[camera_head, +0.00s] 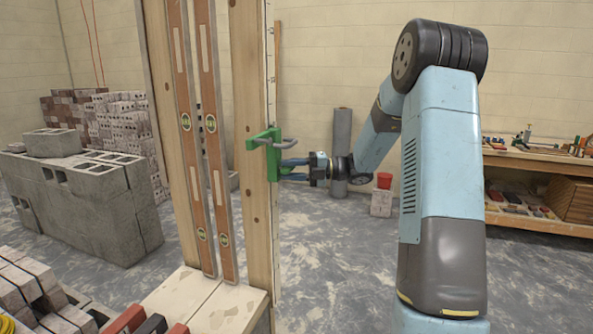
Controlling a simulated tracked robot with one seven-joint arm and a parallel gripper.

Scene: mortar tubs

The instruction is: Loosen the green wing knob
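A green clamp-like fitting (264,139) sits on the upright wooden post, with a grey bar sticking out to its right. A green part (273,165) hangs below it; I cannot tell for sure which portion is the wing knob. My gripper (284,169) reaches in from the right at the height of this lower green part. Its two fingers show one above the other with a gap between them. The fingertips meet or overlap the green part's right side in the picture. I cannot tell whether they touch or hold it.
Two orange spirit levels (212,124) lean upright just left of the fitting. Grey concrete blocks (100,205) are stacked at left. A wooden shelf (540,160) with tools is at right. Floor between is open.

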